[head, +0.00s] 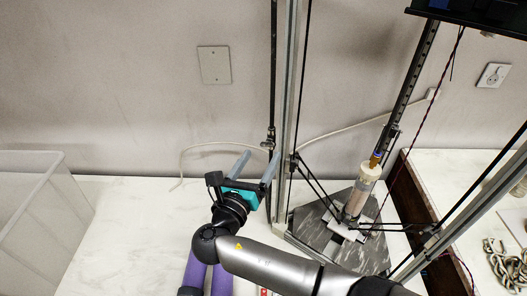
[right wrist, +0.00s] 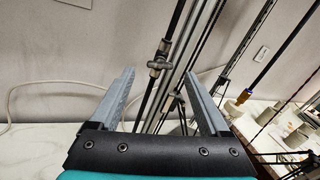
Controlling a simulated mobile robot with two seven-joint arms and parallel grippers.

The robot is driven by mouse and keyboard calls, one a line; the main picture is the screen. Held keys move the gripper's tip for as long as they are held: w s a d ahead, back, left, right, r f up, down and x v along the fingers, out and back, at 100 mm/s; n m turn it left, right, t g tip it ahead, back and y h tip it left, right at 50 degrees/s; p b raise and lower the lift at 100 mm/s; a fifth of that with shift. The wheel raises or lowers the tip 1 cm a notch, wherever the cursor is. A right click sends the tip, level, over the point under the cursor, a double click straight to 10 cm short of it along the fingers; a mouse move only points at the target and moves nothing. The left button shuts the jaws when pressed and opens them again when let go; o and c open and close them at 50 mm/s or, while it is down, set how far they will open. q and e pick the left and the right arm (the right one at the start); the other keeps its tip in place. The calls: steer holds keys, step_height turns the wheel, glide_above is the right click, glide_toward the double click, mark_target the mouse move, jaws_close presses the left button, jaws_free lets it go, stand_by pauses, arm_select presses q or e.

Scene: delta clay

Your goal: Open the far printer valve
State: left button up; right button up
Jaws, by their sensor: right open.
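A small metal valve-like fitting (head: 268,141) sits on the dark vertical rod at the back of the printer frame. It also shows in the right wrist view (right wrist: 158,65), beyond and between my finger tips. My right gripper (head: 261,155) is open and empty, its two grey fingers pointing at the rod. In the right wrist view the right gripper (right wrist: 159,75) has one finger on each side of the fitting, which looks apart from them; the exact depth gap is hard to tell. The valve's handle position is too small to read. My left gripper is not in view.
The printer's metal upright (head: 287,110) stands just right of the fitting. Thin black arms hold a tube-shaped extruder (head: 362,190) over a dark base plate (head: 376,255). A translucent bin (head: 40,205) stands at left. The white counter (head: 135,225) between is clear.

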steer(key=v, duration=1.2)
steer(key=shift+w+b, duration=0.1)
steer(key=shift+b, duration=0.2)
